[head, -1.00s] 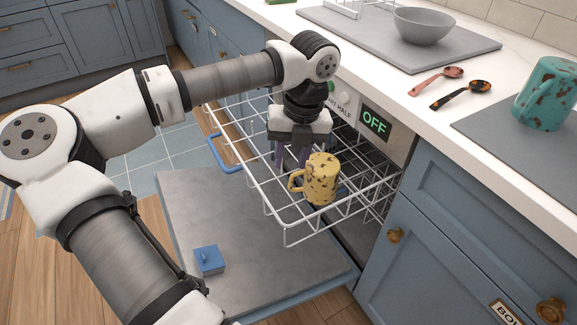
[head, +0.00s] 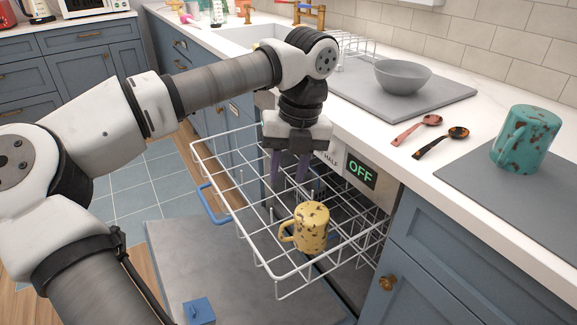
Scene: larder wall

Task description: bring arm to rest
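My gripper (head: 288,183) points down over the white wire dishwasher rack (head: 262,256), behind the yellow speckled mug. Its two purple fingers are spread apart with nothing seen between them. The yellow mug (head: 312,226) sits upside down or upright in the rack, I cannot tell which, with its handle to the left. The gripper is apart from the mug. My arm reaches across from the left side of the picture.
The dishwasher door (head: 240,285) is folded down, with a blue box (head: 199,311) on it. The counter holds a grey bowl (head: 402,75), two spoons (head: 440,142) and a teal mug (head: 525,138) on a grey mat (head: 480,180).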

